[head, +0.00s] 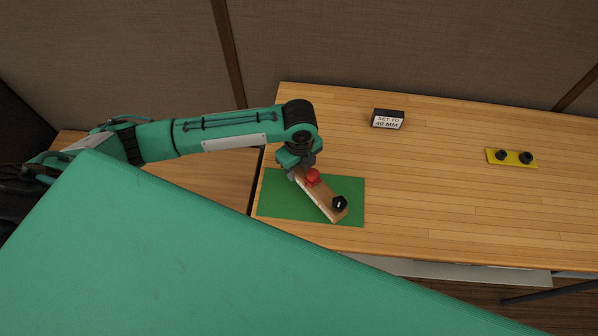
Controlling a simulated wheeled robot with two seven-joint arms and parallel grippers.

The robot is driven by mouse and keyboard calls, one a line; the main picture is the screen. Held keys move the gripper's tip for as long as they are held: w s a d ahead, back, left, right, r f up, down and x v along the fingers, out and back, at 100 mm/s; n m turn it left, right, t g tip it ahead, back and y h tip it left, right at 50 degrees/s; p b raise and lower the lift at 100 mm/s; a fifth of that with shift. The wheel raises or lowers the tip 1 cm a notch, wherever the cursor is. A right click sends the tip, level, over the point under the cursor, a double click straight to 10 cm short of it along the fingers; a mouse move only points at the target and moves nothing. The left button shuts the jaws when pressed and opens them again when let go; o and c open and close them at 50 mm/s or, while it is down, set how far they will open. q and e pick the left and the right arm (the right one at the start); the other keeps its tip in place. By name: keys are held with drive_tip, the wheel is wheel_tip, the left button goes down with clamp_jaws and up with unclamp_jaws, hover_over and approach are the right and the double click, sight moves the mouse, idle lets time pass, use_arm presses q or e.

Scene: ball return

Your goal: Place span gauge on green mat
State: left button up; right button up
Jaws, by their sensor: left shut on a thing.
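The span gauge (324,203) is a wooden bar with a red knob near its upper end and a black knob near its lower right end. It lies slanted over the green mat (278,204); I cannot tell whether it touches the mat or is a little above it. My left gripper (300,173) is shut on the upper left end of the gauge, and its fingers are partly hidden under the wrist. My right gripper is not in view.
A black block with a "SET TO 40 MM" sign (387,122) stands at the back of the wooden table (440,200). A yellow plate (511,163) with two black knobs lies to the right. The table between is clear. Grey partition panels (400,45) stand behind.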

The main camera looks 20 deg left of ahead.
use_arm(q)
wheel_tip(320, 180, down, 4)
drive_tip(key=shift+p, duration=0.4)
drive_tip(key=shift+f, duration=0.15)
drive_tip(key=o, duration=0.9)
wheel_tip(320, 180, up, 11)
drive_tip(key=b, duration=0.3)
drive_tip(key=shift+f, duration=0.1)
drive_tip(key=shift+r, duration=0.75)
drive_tip(key=shift+s+f, duration=0.1)
